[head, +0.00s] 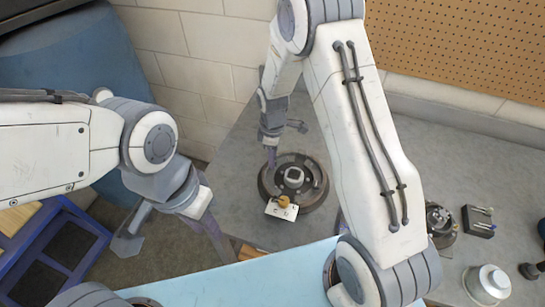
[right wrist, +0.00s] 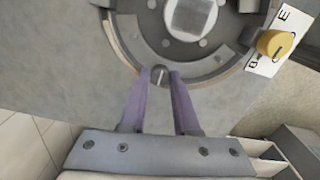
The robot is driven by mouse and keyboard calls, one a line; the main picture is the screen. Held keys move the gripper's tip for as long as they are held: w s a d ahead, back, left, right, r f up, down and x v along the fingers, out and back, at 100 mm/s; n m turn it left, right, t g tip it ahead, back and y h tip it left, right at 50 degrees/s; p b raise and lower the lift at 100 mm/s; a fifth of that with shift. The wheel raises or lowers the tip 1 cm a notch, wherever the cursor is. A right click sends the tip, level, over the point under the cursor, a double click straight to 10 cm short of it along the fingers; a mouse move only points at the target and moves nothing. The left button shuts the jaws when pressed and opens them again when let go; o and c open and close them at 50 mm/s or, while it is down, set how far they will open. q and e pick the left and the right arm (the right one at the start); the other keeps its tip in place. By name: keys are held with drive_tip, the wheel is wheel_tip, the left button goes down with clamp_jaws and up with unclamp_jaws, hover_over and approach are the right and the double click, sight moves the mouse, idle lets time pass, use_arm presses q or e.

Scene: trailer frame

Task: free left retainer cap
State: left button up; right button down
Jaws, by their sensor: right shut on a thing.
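A round dark brake-like assembly (head: 314,191) with a pale square hub sits on the grey bench; its rim (right wrist: 122,40) fills the top of the right wrist view. My right gripper (head: 271,163) is at its left edge. In the right wrist view its purple fingers (right wrist: 160,77) are shut on a small round grey piece with a light slot, seemingly the left retainer cap (right wrist: 159,72), at the rim. The fingers partly hide it; in the head view I cannot make it out. My left gripper (head: 172,245) is open and empty, left of the bench.
A white lettered plate with a yellow-brown knob (head: 283,202) is at the assembly's front edge. At right are another small mechanism (head: 439,218), a black block with pins (head: 480,222) and a silver cup (head: 488,283). A blue crate (head: 62,245) stands lower left. Wall and pegboard (head: 470,45) bound the back.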

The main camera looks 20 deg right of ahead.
drive_tip(key=shift+w+r, duration=0.1)
drive_tip(key=c, duration=0.6)
unclamp_jaws()
drive_tip(key=shift+c, duration=0.2)
wheel_tip(320, 180, up, 10)
drive_tip(key=b, duration=0.2)
drive_tip(key=shift+r, duration=0.2)
